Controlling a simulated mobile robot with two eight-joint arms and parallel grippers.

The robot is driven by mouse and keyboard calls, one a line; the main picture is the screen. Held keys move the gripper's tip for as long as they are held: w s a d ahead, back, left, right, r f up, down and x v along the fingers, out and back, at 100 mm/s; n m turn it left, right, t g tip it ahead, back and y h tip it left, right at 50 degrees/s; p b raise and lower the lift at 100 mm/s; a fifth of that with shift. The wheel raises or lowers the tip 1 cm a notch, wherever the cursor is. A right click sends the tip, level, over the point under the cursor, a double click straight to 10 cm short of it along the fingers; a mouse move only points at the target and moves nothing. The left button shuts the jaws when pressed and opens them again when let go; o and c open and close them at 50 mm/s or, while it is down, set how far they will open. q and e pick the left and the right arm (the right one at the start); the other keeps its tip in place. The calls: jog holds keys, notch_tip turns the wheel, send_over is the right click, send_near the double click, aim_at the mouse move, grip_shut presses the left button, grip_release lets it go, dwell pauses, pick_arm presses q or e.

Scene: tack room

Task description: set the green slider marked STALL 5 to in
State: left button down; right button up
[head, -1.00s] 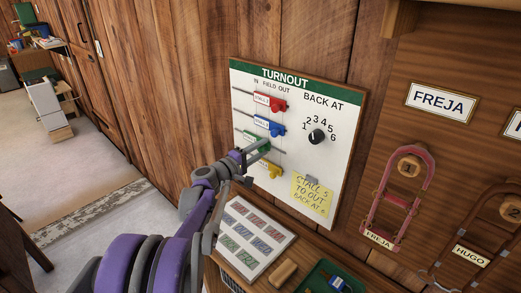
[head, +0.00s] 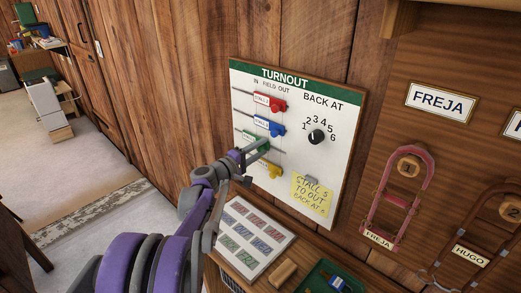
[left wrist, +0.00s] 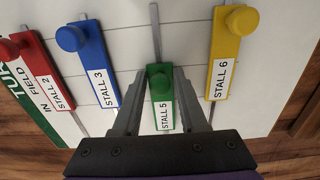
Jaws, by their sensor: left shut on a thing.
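The green slider marked STALL 5 (left wrist: 164,112) is on its rod on the white TURNOUT board (head: 340,100). My left gripper (left wrist: 158,88) is shut on its round green knob, one finger on each side. The slider sits further toward the IN end than the red, blue and yellow sliders. In the head view the left gripper (head: 262,149) reaches the board from the lower left and partly covers the green slider (head: 249,136). My right gripper is not in view.
The red STALL 2 (left wrist: 40,75), blue STALL 3 (left wrist: 92,70) and yellow STALL 6 (left wrist: 225,65) sliders flank the grip. A black dial (head: 317,137) and a yellow note (head: 312,194) reading STALL 5 TO OUT are to the right. A label panel (head: 252,238) lies below.

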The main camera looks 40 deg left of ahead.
aim_at(253, 139)
pick_arm(q)
jog(key=a, duration=0.5)
jog(key=shift+w+a+p, duration=0.25)
jog(key=shift+a+p, duration=0.1)
jog(key=c, duration=0.8)
grip_release()
jog(key=shift+o, duration=0.7)
jog(key=shift+s, duration=0.25)
jog(key=s+a+b, duration=0.1)
jog(key=s, duration=0.9)
jog(key=shift+s, duration=0.15)
